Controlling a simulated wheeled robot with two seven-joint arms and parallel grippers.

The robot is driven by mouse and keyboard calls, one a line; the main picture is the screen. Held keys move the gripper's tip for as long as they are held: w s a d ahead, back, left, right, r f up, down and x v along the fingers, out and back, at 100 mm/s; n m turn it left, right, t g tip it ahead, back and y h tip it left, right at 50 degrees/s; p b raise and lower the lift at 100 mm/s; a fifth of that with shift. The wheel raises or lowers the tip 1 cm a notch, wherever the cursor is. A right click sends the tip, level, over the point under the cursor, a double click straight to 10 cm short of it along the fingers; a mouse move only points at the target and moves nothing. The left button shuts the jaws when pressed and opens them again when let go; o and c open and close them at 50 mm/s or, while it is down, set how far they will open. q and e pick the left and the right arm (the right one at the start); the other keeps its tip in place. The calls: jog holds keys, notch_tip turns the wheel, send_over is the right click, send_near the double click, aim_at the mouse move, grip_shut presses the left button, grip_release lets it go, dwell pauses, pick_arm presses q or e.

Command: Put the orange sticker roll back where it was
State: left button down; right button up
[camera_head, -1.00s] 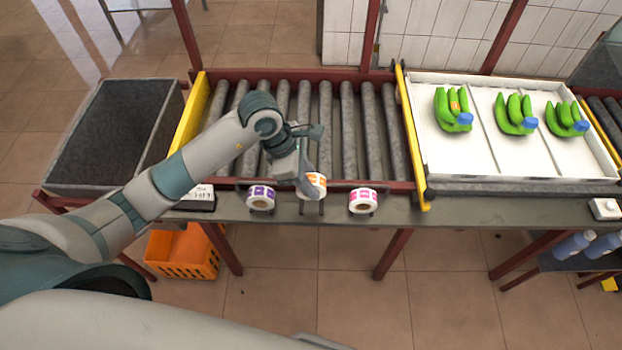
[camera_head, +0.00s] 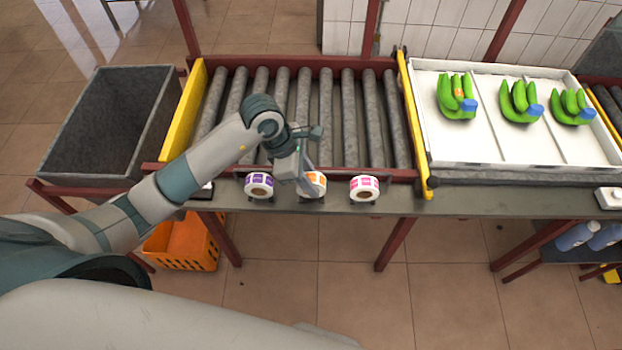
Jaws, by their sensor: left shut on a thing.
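The orange sticker roll (camera_head: 315,184) is white with orange labels and sits at the front edge of the roller table, between two other rolls. My left gripper (camera_head: 305,180) is shut on it from its left side and hides part of it. The roll is level with its neighbours, at the middle holder; whether it bears on the holder I cannot tell. The purple sticker roll (camera_head: 259,186) stands to its left and the pink sticker roll (camera_head: 364,188) to its right, each on a small stand. My right gripper is out of view.
Grey rollers (camera_head: 345,115) lie behind the rolls. A white divided tray (camera_head: 445,145) with green banana bunches (camera_head: 457,97) is at the right. A dark grey bin (camera_head: 105,125) stands at the left, and an orange crate (camera_head: 183,245) is on the floor below.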

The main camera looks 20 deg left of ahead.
pick_arm(q)
jog(key=shift+f+b, duration=0.55)
jog(key=shift+b, duration=0.05)
jog(key=c, duration=1.3)
grip_release()
jog(key=shift+c, duration=0.2)
jog(key=shift+r, duration=0.1)
jog(key=shift+w+r, duration=0.1)
jog(key=shift+a+r, duration=0.1)
jog(key=shift+w+a+r+b, duration=0.1)
jog(key=shift+a+r+b, duration=0.2)
jog(key=shift+r, duration=0.35)
jog(key=s+b+v, duration=0.1)
jog(key=b+v, duration=0.3)
jog(key=v, duration=1.1)
jog(key=shift+r, duration=0.15)
